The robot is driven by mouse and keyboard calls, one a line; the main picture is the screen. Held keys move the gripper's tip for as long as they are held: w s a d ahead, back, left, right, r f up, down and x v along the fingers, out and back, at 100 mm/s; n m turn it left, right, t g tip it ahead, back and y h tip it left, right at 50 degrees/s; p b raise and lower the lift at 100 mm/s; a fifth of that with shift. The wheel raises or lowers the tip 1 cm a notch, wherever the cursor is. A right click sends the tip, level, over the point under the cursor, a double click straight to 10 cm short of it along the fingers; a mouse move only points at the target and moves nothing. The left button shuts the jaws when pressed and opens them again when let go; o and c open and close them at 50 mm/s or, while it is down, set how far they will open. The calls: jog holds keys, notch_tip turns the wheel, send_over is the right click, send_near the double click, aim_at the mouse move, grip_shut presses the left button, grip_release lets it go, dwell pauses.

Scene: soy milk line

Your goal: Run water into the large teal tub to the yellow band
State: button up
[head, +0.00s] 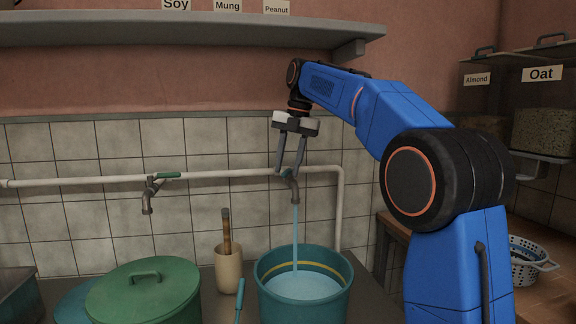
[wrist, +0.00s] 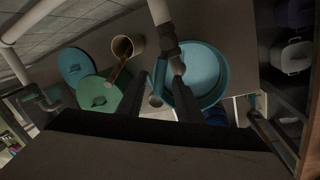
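The large teal tub (head: 268,296) stands on the counter under the right tap (head: 294,191). A stream of water (head: 295,235) falls from the tap into it. The water surface (head: 310,288) lies below the yellow band (head: 325,267) on the inner wall. My gripper (head: 288,172) is at the tap, its two fingers apart on either side of the tap's small handle; I cannot tell if they touch it. In the wrist view the tub (wrist: 209,65) shows beyond the fingers, and the tap (wrist: 176,60) shows between them.
A second tap (head: 149,196) with a green handle is on the pipe (head: 90,180) to the left. A lidded green pot (head: 140,295) and a beige cup (head: 229,270) with a wooden tool stand left of the tub. A shelf (head: 180,32) runs above.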

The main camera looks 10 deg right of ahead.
notch_tip(320, 180, up, 7)
jog(key=d, duration=0.1)
jog(key=shift+s+d+r, duration=0.15)
jog(key=shift+s, duration=0.2)
dwell(0.4)
dwell(5.2)
